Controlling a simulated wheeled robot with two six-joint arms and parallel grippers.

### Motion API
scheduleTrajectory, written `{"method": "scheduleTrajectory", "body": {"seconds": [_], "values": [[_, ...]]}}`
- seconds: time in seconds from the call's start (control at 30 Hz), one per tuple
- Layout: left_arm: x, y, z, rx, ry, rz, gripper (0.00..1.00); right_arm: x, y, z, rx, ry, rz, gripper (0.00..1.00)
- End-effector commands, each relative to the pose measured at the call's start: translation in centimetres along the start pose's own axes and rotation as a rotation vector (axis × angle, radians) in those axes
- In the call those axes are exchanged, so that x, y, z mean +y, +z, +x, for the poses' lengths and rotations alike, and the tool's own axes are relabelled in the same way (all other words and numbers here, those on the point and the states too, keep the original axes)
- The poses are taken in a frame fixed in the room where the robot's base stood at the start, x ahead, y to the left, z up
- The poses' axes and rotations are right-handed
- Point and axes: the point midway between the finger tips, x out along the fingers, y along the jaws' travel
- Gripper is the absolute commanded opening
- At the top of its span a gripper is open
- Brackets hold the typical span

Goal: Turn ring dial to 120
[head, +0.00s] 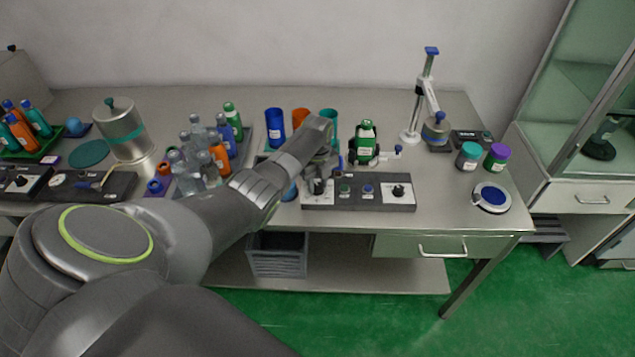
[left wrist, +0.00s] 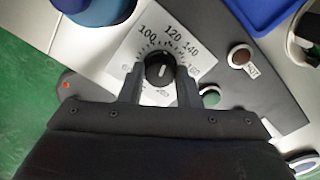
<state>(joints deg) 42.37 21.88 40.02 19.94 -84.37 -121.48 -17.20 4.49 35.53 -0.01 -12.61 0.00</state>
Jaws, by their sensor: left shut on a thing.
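The ring dial (left wrist: 159,67) is a round black knob on a white scale plate (left wrist: 196,62) in the left wrist view. The plate's printed 100, 120 and 140 run along the side away from my gripper. A short pale mark shows on the knob, but I cannot tell exactly which number it points to. My left gripper (left wrist: 160,88) is shut on the dial, one finger on each side. In the head view the dial (head: 318,187) is at the left end of the grey control panel (head: 378,205), under my left gripper (head: 320,176). My right gripper is not in view.
Blue (head: 274,124) and orange (head: 300,118) cups and a green-and-white bottle (head: 365,143) stand behind. Clear bottles (head: 188,176) crowd the left.

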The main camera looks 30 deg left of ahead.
Motion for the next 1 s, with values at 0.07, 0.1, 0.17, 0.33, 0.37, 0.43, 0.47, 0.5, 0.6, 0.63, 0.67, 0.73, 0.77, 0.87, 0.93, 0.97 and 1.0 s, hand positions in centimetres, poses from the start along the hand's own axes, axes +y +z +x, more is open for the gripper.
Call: {"method": "scheduleTrajectory", "body": {"seconds": [0.07,0.1,0.17,0.33,0.37,0.43,0.47,0.5,0.6,0.63,0.67,0.73,0.77,0.87,0.93,0.97,1.0], "values": [[-0.07,0.06,-0.12,-0.001,-0.002,0.018,0.07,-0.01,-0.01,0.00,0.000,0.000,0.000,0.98],[-0.07,0.06,-0.13,-0.001,-0.002,0.026,0.07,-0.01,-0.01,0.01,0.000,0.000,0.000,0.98],[-0.07,0.06,-0.13,-0.001,-0.002,0.033,0.07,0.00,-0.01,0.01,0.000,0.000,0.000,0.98],[-0.08,0.06,-0.14,-0.001,-0.002,0.042,0.07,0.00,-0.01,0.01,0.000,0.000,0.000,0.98],[-0.08,0.06,-0.14,-0.001,-0.003,0.043,0.07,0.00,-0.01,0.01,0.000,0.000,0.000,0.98],[-0.08,0.06,-0.14,-0.001,-0.003,0.042,0.07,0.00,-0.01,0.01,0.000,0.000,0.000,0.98],[-0.08,0.06,-0.14,-0.001,-0.003,0.042,0.07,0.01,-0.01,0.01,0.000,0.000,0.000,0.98],[-0.08,0.06,-0.14,-0.001,-0.003,0.042,0.07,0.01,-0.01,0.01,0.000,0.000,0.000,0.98],[-0.09,0.07,-0.15,-0.001,-0.003,0.042,0.07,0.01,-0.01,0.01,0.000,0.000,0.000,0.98],[-0.09,0.07,-0.15,-0.002,-0.003,0.042,0.33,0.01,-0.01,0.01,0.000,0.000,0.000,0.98],[-0.09,0.07,-0.14,-0.002,-0.003,0.042,0.37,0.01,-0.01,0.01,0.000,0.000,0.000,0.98],[-0.07,0.06,-0.12,-0.001,-0.002,0.041,0.46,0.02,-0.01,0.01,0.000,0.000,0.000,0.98],[-0.07,0.05,-0.11,-0.001,-0.002,0.041,0.50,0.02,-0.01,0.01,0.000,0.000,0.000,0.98],[-0.04,0.04,-0.08,-0.001,-0.001,0.041,0.52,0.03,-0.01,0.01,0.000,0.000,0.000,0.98],[-0.03,0.03,-0.06,-0.001,-0.001,0.041,0.52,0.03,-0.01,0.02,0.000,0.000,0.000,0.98],[-0.03,0.03,-0.06,-0.001,-0.001,0.041,0.52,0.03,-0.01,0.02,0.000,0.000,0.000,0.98],[-0.02,0.02,-0.05,-0.001,-0.001,0.041,0.52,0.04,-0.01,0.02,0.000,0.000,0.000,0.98]]}}
